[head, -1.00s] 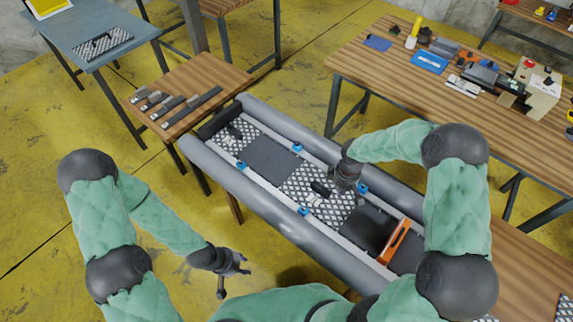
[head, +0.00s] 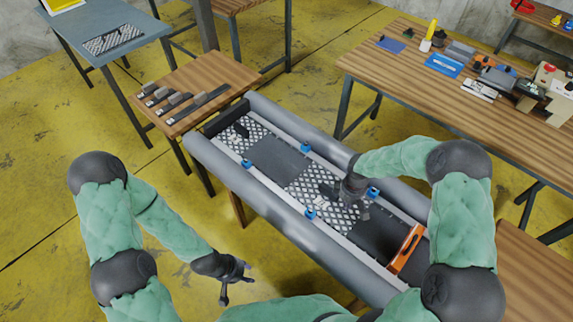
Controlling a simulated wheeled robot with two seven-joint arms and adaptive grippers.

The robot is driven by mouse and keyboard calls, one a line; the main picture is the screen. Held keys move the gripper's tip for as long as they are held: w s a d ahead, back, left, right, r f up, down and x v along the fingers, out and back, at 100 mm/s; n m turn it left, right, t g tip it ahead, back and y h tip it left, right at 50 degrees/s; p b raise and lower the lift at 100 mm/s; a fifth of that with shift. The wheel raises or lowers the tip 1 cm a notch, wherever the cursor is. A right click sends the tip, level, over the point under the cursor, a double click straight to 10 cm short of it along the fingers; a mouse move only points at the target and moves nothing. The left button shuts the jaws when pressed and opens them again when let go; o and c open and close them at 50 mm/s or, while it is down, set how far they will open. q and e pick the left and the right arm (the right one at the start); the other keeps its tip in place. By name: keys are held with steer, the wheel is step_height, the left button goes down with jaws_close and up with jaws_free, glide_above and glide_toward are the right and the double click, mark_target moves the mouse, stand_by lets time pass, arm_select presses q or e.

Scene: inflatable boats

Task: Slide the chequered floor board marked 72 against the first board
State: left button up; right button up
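A chequered floor board (head: 302,190) with a dark handle (head: 328,190) lies in the grey inflatable boat (head: 262,212). It has a small white mark, but I cannot read the number. Another chequered board (head: 255,131) with a dark handle lies at the boat's far-left end. A plain dark stretch (head: 278,158) separates them. My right gripper (head: 350,204) is low over the nearer chequered board, at its handle; whether its fingers are closed on the handle is unclear. My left gripper (head: 236,287) is open and empty, left of the boat, above the floor.
Blue clips (head: 311,214) sit along the boat's inner rails. An orange tool (head: 406,248) lies across the boat's near end. A small wooden table (head: 215,73) with dark strips stands by the far end. A workbench (head: 420,97) with tools stands to the right.

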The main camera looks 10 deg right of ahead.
mark_target(298, 176)
steer(key=shift+a+f, duration=0.15)
steer(key=shift+f, duration=0.2)
steer(key=shift+w+a, duration=0.2)
steer(key=shift+w+a+f+b, duration=0.1)
steer(key=shift+w+a+b, duration=0.2)
steer(key=shift+w+a, duration=0.65)
steer(key=shift+w+a+f+b, duration=0.1)
steer(key=shift+w+a+b, duration=0.25)
steer(key=shift+w+a, duration=1)
steer(key=shift+w+a+b, duration=0.6)
steer(key=shift+w+a, duration=1.2)
steer(key=shift+w, duration=0.4)
steer(key=shift+w+a+b, duration=0.55)
steer(key=shift+w+a, duration=1.3)
steer(key=shift+w, duration=0.3)
steer(key=shift+w+a+b, duration=0.6)
steer(key=shift+w+a, duration=1.2)
steer(key=shift+w, duration=0.4)
steer(key=shift+s+d+p, duration=0.45)
steer(key=shift+s+d, duration=0.3)
steer(key=shift+s, duration=0.1)
step_height(298, 176, up, 10)
steer(key=p, duration=0.5)
steer(key=shift+w+f+p, duration=0.25)
steer(key=shift+w+p, duration=0.1)
